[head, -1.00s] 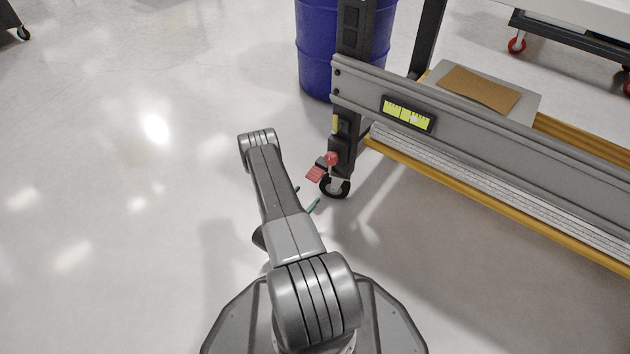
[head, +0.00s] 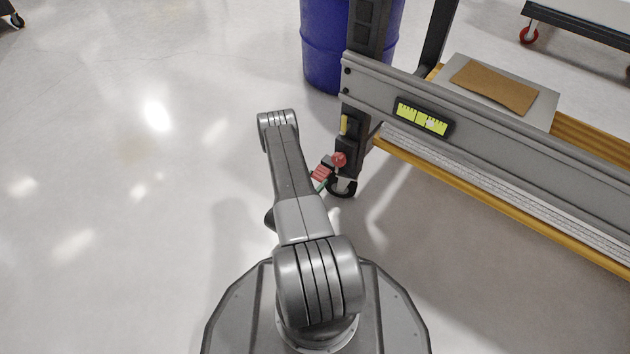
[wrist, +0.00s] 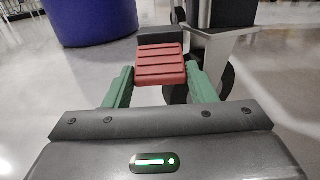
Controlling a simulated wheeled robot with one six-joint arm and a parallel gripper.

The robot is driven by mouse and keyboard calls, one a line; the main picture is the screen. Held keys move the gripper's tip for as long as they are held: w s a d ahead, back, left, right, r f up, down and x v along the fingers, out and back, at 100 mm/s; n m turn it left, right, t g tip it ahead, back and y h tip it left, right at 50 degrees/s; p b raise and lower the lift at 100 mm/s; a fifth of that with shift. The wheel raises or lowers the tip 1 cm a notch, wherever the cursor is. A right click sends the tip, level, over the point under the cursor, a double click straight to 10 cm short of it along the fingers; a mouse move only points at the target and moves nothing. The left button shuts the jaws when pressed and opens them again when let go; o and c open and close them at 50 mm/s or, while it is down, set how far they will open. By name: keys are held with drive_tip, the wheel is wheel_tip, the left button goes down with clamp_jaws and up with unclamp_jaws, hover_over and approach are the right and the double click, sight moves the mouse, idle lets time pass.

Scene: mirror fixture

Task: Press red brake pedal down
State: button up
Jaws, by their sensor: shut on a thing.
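The red brake pedal (head: 320,173) sits low beside the caster wheel (head: 342,188) at the near left corner post of the grey fixture. In the wrist view the ridged red pedal (wrist: 160,66) is centred, with a dark block behind it. My gripper (wrist: 160,74) has its two green fingers on either side of the pedal, shut on its sides. In the head view my arm hides most of the gripper; a green finger (head: 322,186) shows at the pedal's near edge.
A blue drum (head: 320,50) stands behind the corner post. The fixture's grey rail (head: 500,135) and yellow lower beam (head: 470,193) run off to the right. The floor left of my arm is clear.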

drive_tip(key=shift+f+t+h, duration=0.3)
drive_tip(key=shift+f+t, duration=0.05)
drive_tip(key=shift+t, duration=0.15)
drive_tip(key=o, duration=1)
